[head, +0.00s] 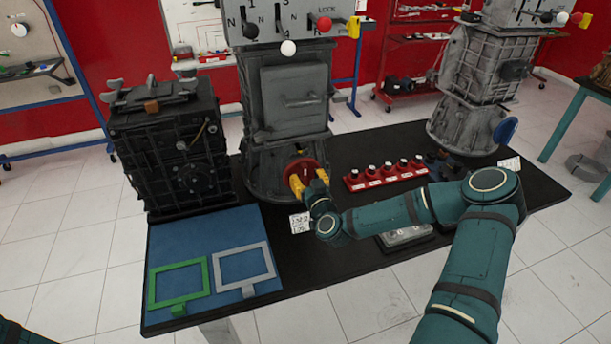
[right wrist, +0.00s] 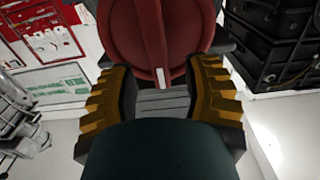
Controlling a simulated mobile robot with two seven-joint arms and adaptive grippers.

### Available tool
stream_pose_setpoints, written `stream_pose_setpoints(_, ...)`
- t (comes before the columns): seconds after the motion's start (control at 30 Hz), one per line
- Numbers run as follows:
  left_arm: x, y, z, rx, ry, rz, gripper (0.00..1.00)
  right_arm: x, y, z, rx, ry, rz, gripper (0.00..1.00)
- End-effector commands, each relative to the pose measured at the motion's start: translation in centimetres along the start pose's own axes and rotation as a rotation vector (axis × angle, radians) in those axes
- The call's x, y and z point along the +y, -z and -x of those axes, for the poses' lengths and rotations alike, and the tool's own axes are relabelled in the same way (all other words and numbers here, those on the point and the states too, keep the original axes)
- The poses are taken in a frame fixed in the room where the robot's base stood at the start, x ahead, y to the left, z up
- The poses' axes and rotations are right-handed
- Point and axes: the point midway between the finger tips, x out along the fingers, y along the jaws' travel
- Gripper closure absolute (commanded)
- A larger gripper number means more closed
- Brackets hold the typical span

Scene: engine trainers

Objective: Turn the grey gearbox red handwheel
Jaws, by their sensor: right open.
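The grey gearbox (head: 291,95) stands upright at the back middle of the black table. Its red handwheel (head: 303,172) sits low on its front face. In the right wrist view the red handwheel (right wrist: 158,35) fills the top middle, with a white mark on its central bar. My right gripper (head: 305,187) is at the handwheel, its yellow fingers on both sides of the lower rim. In the right wrist view the right gripper (right wrist: 163,100) is open, fingers spread around the wheel's lower part; contact cannot be told. My left gripper is out of view.
A black gearbox (head: 174,150) stands to the left. A blue mat (head: 200,240) holds a green frame (head: 181,308) and a grey frame (head: 246,291). A red rack of black knobs (head: 388,171) lies right of the handwheel. Another grey gearbox (head: 484,75) stands far right.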

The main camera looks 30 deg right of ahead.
Motion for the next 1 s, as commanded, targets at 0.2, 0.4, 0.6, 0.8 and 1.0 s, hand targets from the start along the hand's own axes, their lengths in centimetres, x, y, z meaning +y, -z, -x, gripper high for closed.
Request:
stream_pose_setpoints(0.2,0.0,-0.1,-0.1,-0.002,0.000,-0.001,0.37,0.0,0.0,-1.5,-0.001,0.001,0.000,0.52)
stream_pose_setpoints(0.4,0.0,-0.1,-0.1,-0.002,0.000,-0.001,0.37,0.0,0.0,-1.7,-0.001,0.001,0.000,0.52)
stream_pose_setpoints(0.6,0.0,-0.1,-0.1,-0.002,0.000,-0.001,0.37,0.0,0.0,-1.7,-0.001,0.001,0.000,0.84)
stream_pose_setpoints(0.8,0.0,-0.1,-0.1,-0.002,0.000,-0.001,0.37,0.0,0.0,-1.6,-0.001,0.001,0.000,1.00)
stream_pose_setpoints(1.0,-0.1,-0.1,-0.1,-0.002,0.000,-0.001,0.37,0.0,0.0,-1.7,0.000,0.001,-0.005,1.00)
